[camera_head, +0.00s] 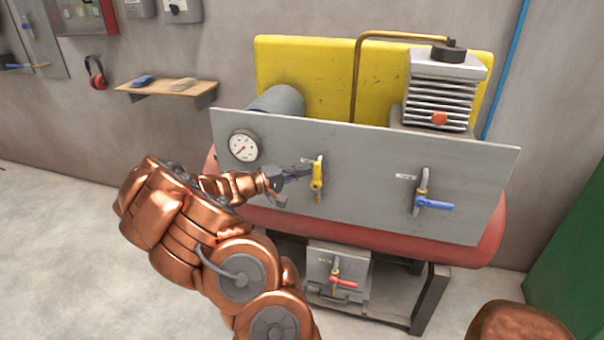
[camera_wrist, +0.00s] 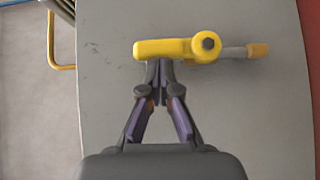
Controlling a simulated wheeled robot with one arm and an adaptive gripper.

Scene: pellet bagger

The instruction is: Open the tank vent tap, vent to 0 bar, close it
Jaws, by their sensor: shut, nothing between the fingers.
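A yellow-handled tap (camera_head: 317,176) is on the grey panel (camera_head: 370,175), right of the round gauge (camera_head: 243,146). Its handle stands roughly upright; in the wrist view the yellow handle (camera_wrist: 170,48) lies roughly in line with its grey pipe (camera_wrist: 235,53). The gauge needle's reading is too small to tell. My gripper (camera_head: 308,172) is just left of the yellow handle. In the wrist view my gripper (camera_wrist: 160,66) has its fingertips together and empty, right at the handle's edge. I cannot tell whether they touch it. The tap labels are unreadable.
A blue-handled tap (camera_head: 433,204) is at the panel's right, its handle sideways. A red-handled tap (camera_head: 343,283) sits lower, on a grey box below the tank (camera_head: 485,242). A compressor head (camera_head: 440,95) stands behind the panel. A green cabinet (camera_head: 570,260) is at right. The left floor is clear.

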